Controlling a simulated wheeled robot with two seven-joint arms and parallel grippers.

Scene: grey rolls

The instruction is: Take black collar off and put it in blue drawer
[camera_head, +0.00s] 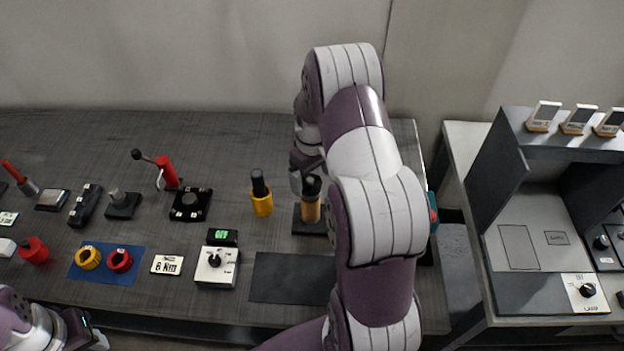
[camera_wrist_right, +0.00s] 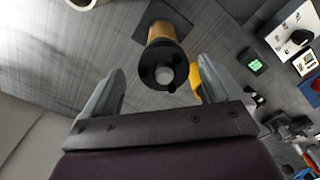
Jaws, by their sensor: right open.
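The black collar (camera_head: 311,186) sits on top of an upright tan post (camera_head: 310,209) on a dark square base. In the right wrist view, the round black collar (camera_wrist_right: 163,70) shows end-on, with a pale centre. My right gripper (camera_head: 297,178) is beside the collar in the head view, partly hidden by my arm. In the wrist view my right gripper (camera_wrist_right: 158,76) is open, its fingers apart on either side of the collar and not closed on it. My left gripper (camera_head: 88,334) is low at the left edge, its fingers unclear. I cannot make out a blue drawer.
A yellow holder with a black handle (camera_head: 262,200) stands close left of the post. A switch box (camera_head: 217,268) and a dark mat (camera_head: 290,279) lie in front. A teal and red object (camera_head: 433,212) is partly hidden behind my arm. A grey workstation (camera_head: 540,300) stands right.

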